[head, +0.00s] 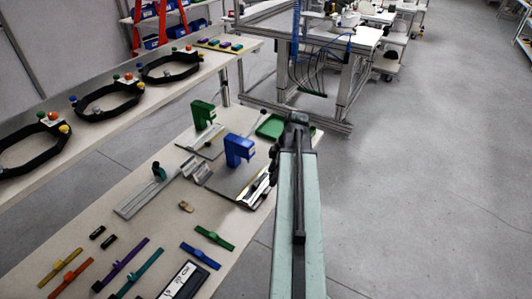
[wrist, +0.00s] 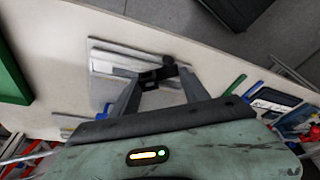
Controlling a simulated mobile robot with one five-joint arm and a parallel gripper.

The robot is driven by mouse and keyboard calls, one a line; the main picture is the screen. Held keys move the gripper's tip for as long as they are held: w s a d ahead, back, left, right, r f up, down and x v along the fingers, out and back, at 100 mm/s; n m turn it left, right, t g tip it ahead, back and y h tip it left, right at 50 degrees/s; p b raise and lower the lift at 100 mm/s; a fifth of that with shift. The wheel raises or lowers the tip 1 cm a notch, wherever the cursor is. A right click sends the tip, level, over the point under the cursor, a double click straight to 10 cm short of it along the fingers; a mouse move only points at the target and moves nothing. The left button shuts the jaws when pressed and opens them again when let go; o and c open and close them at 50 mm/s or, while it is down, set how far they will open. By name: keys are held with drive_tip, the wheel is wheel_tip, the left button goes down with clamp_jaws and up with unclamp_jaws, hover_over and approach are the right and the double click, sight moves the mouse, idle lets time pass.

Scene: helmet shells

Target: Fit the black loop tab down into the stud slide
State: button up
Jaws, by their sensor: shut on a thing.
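My gripper (wrist: 158,84) is shut on a small black piece, which I take to be the black loop tab (wrist: 150,77), in the wrist view. Both fingers angle in to it. A dark rounded part shows just beyond it. Behind the tab is a silver metal fixture (wrist: 115,60) with flat plates; I cannot tell whether tab and fixture touch. In the head view my gripper (head: 275,160) is at the table's right side, mostly hidden by my arm. I cannot pick out the stud slide for certain; a silver rail (head: 148,195) lies left of the blue press (head: 238,150).
A green press (head: 203,115) and a green tray (head: 270,127) stand at the back. Colored strips (head: 122,262) and small black pieces (head: 97,232) lie at the front left. Black headbands (head: 108,100) rest on the left bench. Open floor (head: 430,180) lies to the right.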

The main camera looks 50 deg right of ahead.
drive_tip(key=w+d+m+t+h, duration=0.1)
drive_tip(key=w+d+m, duration=0.5)
drive_tip(key=w+d, duration=0.1)
drive_tip(key=shift+w+r+m+h+p, duration=0.3)
drive_tip(key=shift+w, duration=0.5)
wheel_tip(320, 180, down, 6)
drive_tip(key=b, duration=0.6)
drive_tip(key=shift+f, duration=0.1)
idle(0.5)
drive_tip(key=shift+f+b, duration=0.65)
drive_tip(key=shift+b, duration=0.1)
drive_tip(key=shift+r, duration=0.2)
